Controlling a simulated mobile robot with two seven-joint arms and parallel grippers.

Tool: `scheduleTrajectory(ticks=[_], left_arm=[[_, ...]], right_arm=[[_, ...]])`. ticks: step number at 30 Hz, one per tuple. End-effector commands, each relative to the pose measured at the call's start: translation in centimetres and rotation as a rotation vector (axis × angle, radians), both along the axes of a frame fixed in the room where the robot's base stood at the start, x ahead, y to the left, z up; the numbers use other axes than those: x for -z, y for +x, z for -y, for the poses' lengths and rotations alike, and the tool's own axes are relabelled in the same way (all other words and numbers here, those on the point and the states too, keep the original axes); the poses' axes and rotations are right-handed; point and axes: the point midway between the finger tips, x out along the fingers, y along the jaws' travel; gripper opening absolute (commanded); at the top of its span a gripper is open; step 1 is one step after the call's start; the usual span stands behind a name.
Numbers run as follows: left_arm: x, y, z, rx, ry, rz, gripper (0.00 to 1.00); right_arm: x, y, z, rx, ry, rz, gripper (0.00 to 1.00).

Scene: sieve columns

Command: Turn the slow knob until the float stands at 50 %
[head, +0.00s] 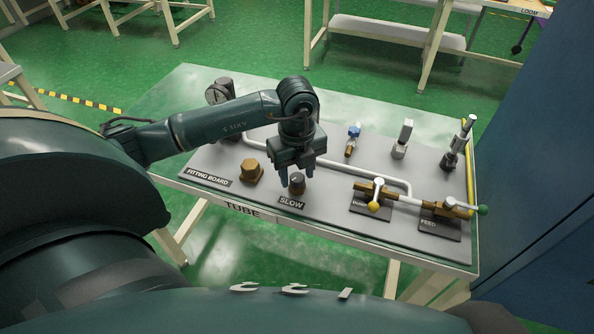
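The slow knob (297,185) is a small dark grey knob behind the white-on-black SLOW label (291,202), near the front middle of the fitting board (225,165). My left gripper (297,174) points down from above at this knob. Its two fingers stand apart, one to each side of the knob's top in the picture. I cannot tell whether they touch it. No float or percent scale can be read. A clear-topped upright fitting (403,135) and a slanted tube-like fitting (461,139) stand at the right rear. My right gripper is not in view.
A brass hex fitting (252,171) stands left of the knob. A round gauge (217,92) is at the back left. A white pipe (345,168) crosses the board.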

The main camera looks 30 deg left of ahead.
Motion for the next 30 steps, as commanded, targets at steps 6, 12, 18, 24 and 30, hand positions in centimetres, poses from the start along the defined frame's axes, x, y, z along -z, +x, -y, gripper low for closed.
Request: scheduleTrajectory(ticks=[6,12,18,24,30], left_arm=[[0.1,-0.1,0.0,0.001,0.0,-0.001,0.52],[-0.5,0.0,0.0,0.001,-0.001,-0.001,0.52],[-3.9,0.1,0.1,0.003,-0.001,0.004,0.52],[-8.5,0.0,0.0,0.002,0.0,0.004,0.52],[-11.8,0.0,0.0,0.002,-0.001,0.002,0.52]], right_arm=[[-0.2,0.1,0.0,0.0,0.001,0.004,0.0],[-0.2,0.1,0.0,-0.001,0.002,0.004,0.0],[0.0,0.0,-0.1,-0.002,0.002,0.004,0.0],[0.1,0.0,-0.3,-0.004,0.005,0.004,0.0],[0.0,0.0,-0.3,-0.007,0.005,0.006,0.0]])
